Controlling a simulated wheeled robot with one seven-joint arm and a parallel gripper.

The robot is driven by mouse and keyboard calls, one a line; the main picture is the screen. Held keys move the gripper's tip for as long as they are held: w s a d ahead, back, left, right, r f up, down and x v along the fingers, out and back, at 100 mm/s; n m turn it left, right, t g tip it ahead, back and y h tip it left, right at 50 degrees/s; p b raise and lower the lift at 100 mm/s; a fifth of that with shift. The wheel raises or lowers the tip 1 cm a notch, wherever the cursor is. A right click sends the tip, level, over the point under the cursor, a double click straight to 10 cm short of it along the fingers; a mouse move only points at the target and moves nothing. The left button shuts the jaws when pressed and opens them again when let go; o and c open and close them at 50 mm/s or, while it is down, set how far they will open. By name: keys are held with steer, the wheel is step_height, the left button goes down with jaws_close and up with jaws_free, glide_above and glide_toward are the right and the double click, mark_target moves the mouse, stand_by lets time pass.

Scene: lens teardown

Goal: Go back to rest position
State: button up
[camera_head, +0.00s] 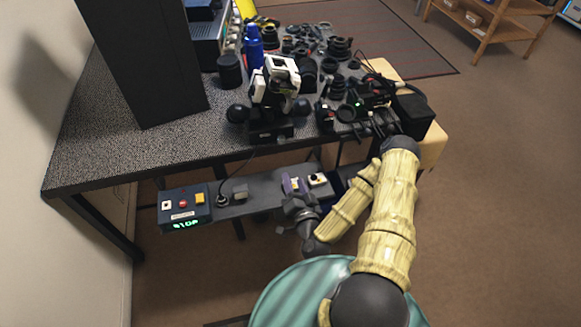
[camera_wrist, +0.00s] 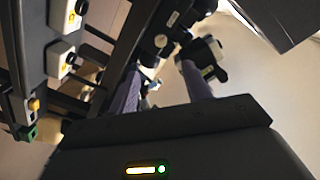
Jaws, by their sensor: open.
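My gripper (camera_head: 291,182) is in front of the table's front edge, low beside the shelf below the tabletop. My arm is folded, with its elbow up near the table's right front corner. In the wrist view, the two purple fingers of my gripper (camera_wrist: 160,88) stand apart with nothing held between them. Dark equipment with pale switch boxes shows beyond and to the left of the fingers.
The speckled table (camera_head: 120,160) carries a black-and-white device (camera_head: 275,90), a blue bottle (camera_head: 253,47) and many dark lens parts. A control box (camera_head: 183,207) with coloured buttons sits on the lower shelf (camera_head: 255,203). Open floor lies to the right.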

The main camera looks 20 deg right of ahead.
steer(key=w+a+r+n+g+y+p, duration=0.25)
steer(key=a+r+n+g+y, duration=0.2)
steer(key=n+g, duration=0.4)
steer(key=s+d+r+g+h+p, duration=0.2)
steer(key=s+r, duration=0.5)
steer(key=r, duration=0.5)
steer(key=s+d+r+g+h+p, duration=0.2)
steer(key=s+r+g+p, duration=0.2)
steer(key=s+r, duration=0.3)
step_height(320, 180, up, 5)
steer(key=shift+s+d+f+g+p, duration=0.1)
steer(key=shift+s+d+g+p, duration=0.25)
steer(key=shift+d+g, duration=0.1)
